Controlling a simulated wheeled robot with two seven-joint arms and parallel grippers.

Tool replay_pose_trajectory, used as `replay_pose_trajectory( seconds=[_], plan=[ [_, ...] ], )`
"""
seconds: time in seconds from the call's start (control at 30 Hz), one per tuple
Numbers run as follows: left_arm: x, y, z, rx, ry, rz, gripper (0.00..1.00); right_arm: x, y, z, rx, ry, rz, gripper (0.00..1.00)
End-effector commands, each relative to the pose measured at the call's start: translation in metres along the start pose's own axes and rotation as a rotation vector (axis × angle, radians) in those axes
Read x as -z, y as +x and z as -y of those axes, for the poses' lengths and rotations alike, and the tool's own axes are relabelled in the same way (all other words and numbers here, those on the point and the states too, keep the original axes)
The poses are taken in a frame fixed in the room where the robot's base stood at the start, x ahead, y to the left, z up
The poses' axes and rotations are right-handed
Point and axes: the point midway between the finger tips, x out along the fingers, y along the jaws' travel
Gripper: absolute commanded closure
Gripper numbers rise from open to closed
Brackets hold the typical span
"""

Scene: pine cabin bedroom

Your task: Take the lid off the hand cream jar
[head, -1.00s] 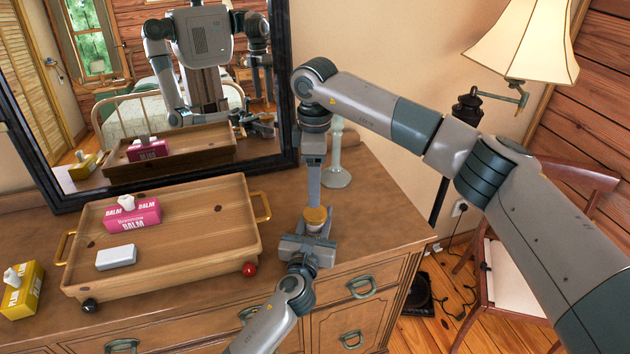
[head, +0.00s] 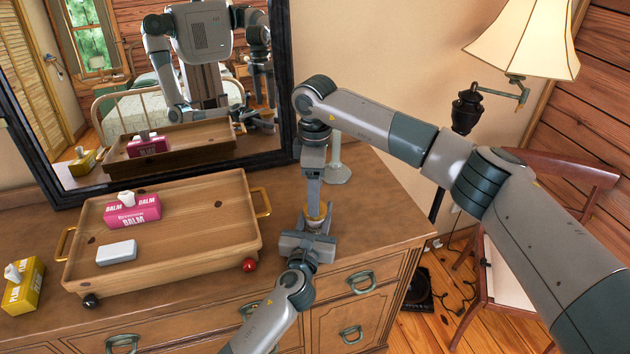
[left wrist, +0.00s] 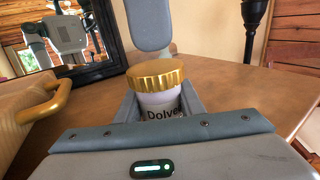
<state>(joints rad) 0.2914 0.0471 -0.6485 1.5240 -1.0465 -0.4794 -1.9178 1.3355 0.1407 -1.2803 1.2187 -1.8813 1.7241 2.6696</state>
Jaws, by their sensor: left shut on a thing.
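The hand cream jar is white with dark lettering (left wrist: 160,108) and has a ribbed gold lid (left wrist: 156,77) seated on it, upright in the left wrist view. The lid also shows in the head view (head: 315,223), partly covered. My left gripper (head: 311,232) is shut on the jar's body, with a finger at each side, low over the dresser's right part. My right gripper (head: 314,200) points down from above, its fingertips at the lid.
A wooden tray (head: 190,258) with gold handles stands to the left, holding a pink balm box (head: 132,212) and a white bar (head: 116,252). A yellow box (head: 22,284) is at far left. A mirror (head: 289,90) and glass candlestick (head: 337,172) stand behind. The dresser top (head: 385,210) is clear at right.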

Motion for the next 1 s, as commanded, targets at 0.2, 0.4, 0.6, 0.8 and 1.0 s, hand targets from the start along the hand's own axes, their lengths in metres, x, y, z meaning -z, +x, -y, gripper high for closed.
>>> replay_pose_trajectory(
  seconds=[0.2,0.4,0.6,0.8,1.0],
  plan=[
    [0.001,0.0,0.0,0.0,0.0,-0.001,1.0,0.0,0.026,0.0,0.002,0.0,-0.001,0.36],
    [0.001,0.0,0.0,0.0,0.0,-0.001,1.0,0.0,0.037,0.0,0.0,0.0,0.0,0.36],
    [0.001,0.0,0.0,0.0,0.0,-0.001,1.0,0.0,0.038,0.0,0.0,0.0,0.0,0.36],
    [0.001,0.0,0.0,0.0,0.0,-0.001,1.0,0.0,0.038,0.0,0.0,0.0,0.0,0.63],
    [0.001,0.0,0.0,0.0,0.0,-0.001,1.0,0.0,0.038,0.0,-0.001,0.0,0.0,0.82]
  ],
)
